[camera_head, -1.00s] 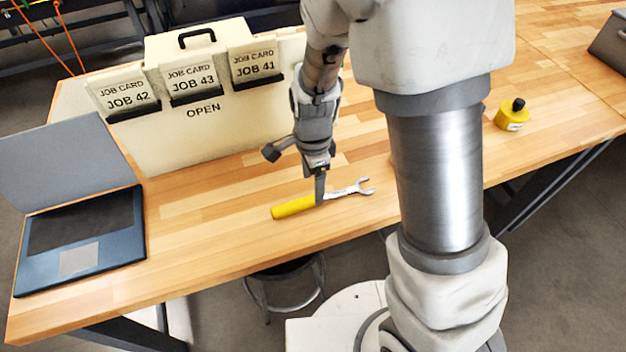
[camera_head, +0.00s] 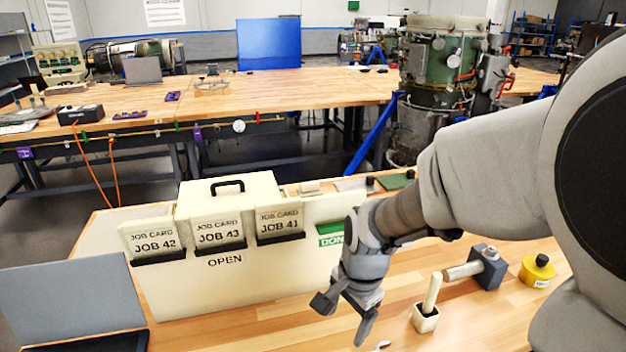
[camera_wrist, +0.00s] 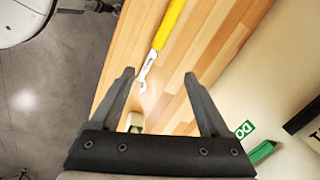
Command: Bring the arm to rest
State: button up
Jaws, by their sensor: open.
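My gripper (camera_head: 362,332) hangs over the wooden bench in front of the white job-card box, at the end of my arm reaching in from the right. In the wrist view its two fingers (camera_wrist: 158,78) are spread with nothing held between them. A wrench with a yellow handle (camera_wrist: 168,25) and a silver open end lies on the bench beyond the fingertips, apart from them. In the head view only a bit of its silver end (camera_head: 382,346) shows at the bottom edge.
The white box (camera_head: 232,285) holds cards for jobs 42, 43 and 41. A small cream holder (camera_head: 426,318), a grey block with a metal shaft (camera_head: 488,268) and a yellow container (camera_head: 537,271) stand right of my gripper. A laptop (camera_head: 70,302) is at left.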

jog(key=s+d+r+n+t, duration=0.2)
jog(key=s+d+r+n, duration=0.2)
jog(key=r, duration=0.3)
jog(key=s+d+r+n+t+h, duration=0.1)
jog(key=s+d+r+n+t, duration=0.1)
jog(key=s+d+r+n, duration=0.2)
jog(key=s+r+n, duration=0.2)
jog(key=s+r, duration=0.1)
jog(key=r, duration=0.1)
